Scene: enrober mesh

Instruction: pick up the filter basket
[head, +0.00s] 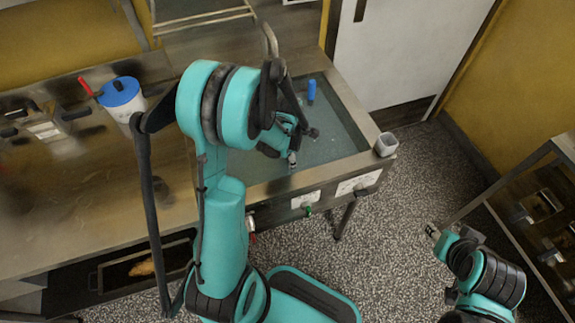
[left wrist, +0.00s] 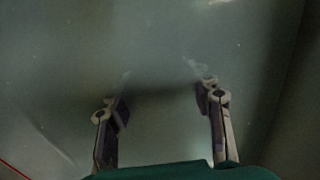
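I cannot pick out a filter basket for certain in either view. A small pale open-topped container (head: 386,144) stands on the right front corner of the sink rim; I cannot tell whether it is the basket. My left gripper (head: 292,158) reaches down over the water-filled sink (head: 330,130), near its front edge. In the left wrist view its two fingers (left wrist: 163,98) are spread with nothing between them, over a smooth grey-green surface with faint finger reflections. My right gripper (head: 433,232) is small at the lower right, over the floor, and its opening is unclear.
A blue bottle-shaped item (head: 311,90) is at the back of the sink. A white pot with a blue lid (head: 120,92) and red handle stands on the counter (head: 80,200) at left. A shelf rack (head: 535,210) stands at right. Speckled floor (head: 390,205) lies between.

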